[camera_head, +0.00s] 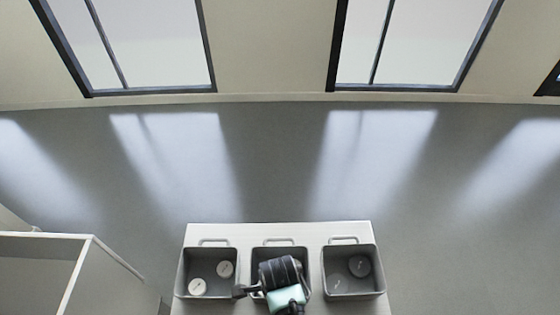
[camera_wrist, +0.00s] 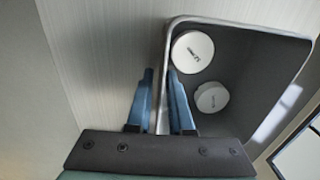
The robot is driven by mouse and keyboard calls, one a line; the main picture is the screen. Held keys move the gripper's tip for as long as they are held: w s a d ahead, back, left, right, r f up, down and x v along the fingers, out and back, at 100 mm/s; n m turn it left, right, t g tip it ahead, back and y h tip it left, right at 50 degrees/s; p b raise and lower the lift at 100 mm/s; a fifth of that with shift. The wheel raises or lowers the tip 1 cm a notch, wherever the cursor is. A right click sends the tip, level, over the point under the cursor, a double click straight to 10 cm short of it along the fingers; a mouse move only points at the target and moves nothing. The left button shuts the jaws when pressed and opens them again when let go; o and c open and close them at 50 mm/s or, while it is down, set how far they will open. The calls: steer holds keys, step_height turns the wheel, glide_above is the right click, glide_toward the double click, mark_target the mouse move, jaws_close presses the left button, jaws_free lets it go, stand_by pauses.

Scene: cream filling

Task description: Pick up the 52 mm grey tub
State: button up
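In the head view, a dark grey tub (camera_head: 360,266) lies in the right bin (camera_head: 382,276). Small marks lower left of it may belong to a second grey tub; I cannot tell, nor can I read any size. My gripper (camera_head: 240,292) is beside the left bin (camera_head: 179,280), apart from the right bin. In the wrist view, my gripper's blue fingers (camera_wrist: 162,85) stand apart with a narrow gap. A bin's rim shows between or beyond them. Nothing is seen held.
A white shelf unit (camera_head: 45,240) stands left.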

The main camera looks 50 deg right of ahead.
steer(key=shift+f, duration=0.55)
jaws_close()
stand_by(1.0)
